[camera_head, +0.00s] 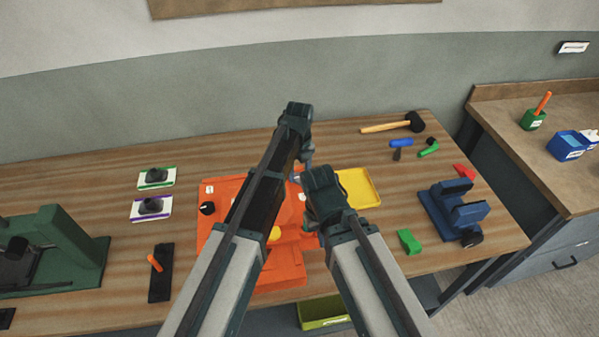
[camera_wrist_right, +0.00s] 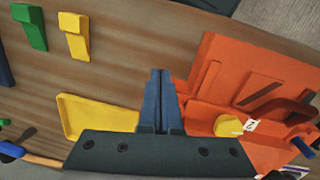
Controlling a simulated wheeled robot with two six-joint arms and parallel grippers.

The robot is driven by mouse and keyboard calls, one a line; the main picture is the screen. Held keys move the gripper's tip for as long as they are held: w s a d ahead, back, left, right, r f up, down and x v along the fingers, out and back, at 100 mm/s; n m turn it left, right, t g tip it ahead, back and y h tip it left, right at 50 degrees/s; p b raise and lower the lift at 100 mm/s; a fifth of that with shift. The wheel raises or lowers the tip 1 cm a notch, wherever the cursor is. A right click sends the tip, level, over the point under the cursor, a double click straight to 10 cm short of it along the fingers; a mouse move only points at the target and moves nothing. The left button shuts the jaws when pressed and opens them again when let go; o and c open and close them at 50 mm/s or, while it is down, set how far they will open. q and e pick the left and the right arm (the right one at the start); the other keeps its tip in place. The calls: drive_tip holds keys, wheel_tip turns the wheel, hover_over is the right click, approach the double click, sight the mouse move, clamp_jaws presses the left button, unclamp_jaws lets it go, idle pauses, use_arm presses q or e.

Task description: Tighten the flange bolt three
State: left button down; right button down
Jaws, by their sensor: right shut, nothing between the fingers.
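The orange mould (camera_head: 275,275) lies on the bench, partly covered by my arms. It also shows at the right of the right wrist view (camera_wrist_right: 265,70), with a yellow round knob (camera_wrist_right: 228,126) and a small white tag (camera_wrist_right: 250,126). I cannot make out flange bolt three in either view. My right gripper (camera_head: 312,226) points down over the mould's right side. In the right wrist view its fingers (camera_wrist_right: 160,75) are together and empty. My left gripper (camera_head: 308,156) is above the mould's far part, too small and dark to judge.
A yellow tray (camera_head: 358,187) lies right of the mould. A blue vise (camera_head: 455,212) and green block (camera_head: 409,241) are farther right. A mallet (camera_head: 395,125) lies at the back. A green fixture (camera_head: 62,250) stands at left. Bare wood lies between vise and tray.

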use_arm(q)
drive_tip(key=shift+m, duration=0.7)
drive_tip(key=shift+c, duration=1.1)
unclamp_jaws()
